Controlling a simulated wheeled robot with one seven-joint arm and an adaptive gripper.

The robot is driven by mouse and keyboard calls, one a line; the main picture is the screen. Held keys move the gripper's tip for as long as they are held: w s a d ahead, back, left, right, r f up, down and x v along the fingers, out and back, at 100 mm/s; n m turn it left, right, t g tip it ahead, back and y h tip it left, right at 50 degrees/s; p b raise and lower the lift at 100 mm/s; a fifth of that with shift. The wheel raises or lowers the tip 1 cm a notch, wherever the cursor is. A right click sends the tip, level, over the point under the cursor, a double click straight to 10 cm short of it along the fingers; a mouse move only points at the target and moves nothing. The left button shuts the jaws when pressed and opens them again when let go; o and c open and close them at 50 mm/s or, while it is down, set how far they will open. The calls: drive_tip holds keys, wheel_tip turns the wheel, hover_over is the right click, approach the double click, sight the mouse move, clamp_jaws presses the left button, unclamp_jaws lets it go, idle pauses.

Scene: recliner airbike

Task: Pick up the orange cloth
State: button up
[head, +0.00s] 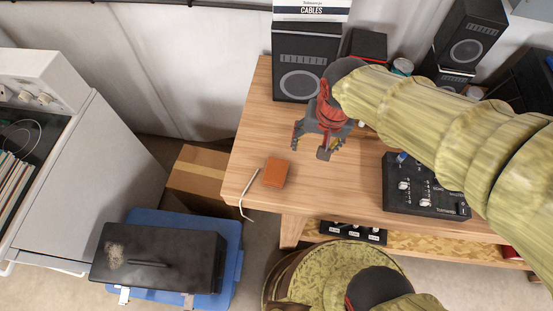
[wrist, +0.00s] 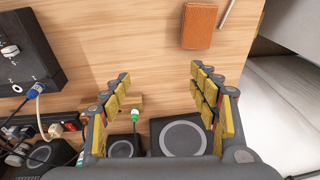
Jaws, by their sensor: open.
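The orange cloth (head: 276,172) is a small, flat, folded-looking rectangle lying on the wooden table (head: 252,130) near its left front corner. It also shows at the top of the wrist view (wrist: 199,26), beyond my fingertips and right of centre. My gripper (head: 318,147) is open and empty above the table, behind and to the right of the cloth in the head view. Its two yellow-padded fingers (wrist: 160,72) stand wide apart in the wrist view. Nothing hides the cloth in either view.
A white cable (head: 248,195) lies just left of the cloth. A black speaker (head: 303,62) stands at the table's back, and a black mixer (head: 425,187) sits to the right. A cardboard box (head: 200,170) stands left of the table. The wood around the cloth is mostly bare.

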sight(276, 170)
drive_tip(key=shift+o, duration=1.2)
drive_tip(key=shift+m+g+h, duration=0.3)
drive_tip(key=shift+g+h, duration=0.1)
drive_tip(key=shift+g, duration=0.5)
drive_tip(key=a+f+p, duration=0.1)
drive_tip(key=a, duration=0.2)
drive_tip(key=a+f+p, duration=0.1)
drive_tip(key=a+f, duration=0.1)
drive_tip(key=a, duration=0.1)
drive_tip(key=a+f+p, duration=0.2)
drive_tip(key=a, duration=0.1)
drive_tip(key=shift+s+a+f, duration=0.1)
drive_tip(key=shift+s, duration=0.3)
drive_tip(key=f, duration=0.2)
drive_tip(key=shift+s+a+f, duration=0.2)
drive_tip(key=shift+a+f, duration=0.05)
drive_tip(key=shift+f, duration=0.05)
drive_tip(key=shift+w+a+f+b, duration=0.1)
drive_tip(key=shift+f+b, duration=0.55)
drive_tip(key=shift+f, duration=2.35)
drive_tip(key=shift+c, duration=0.4)
drive_tip(key=c, duration=1.1)
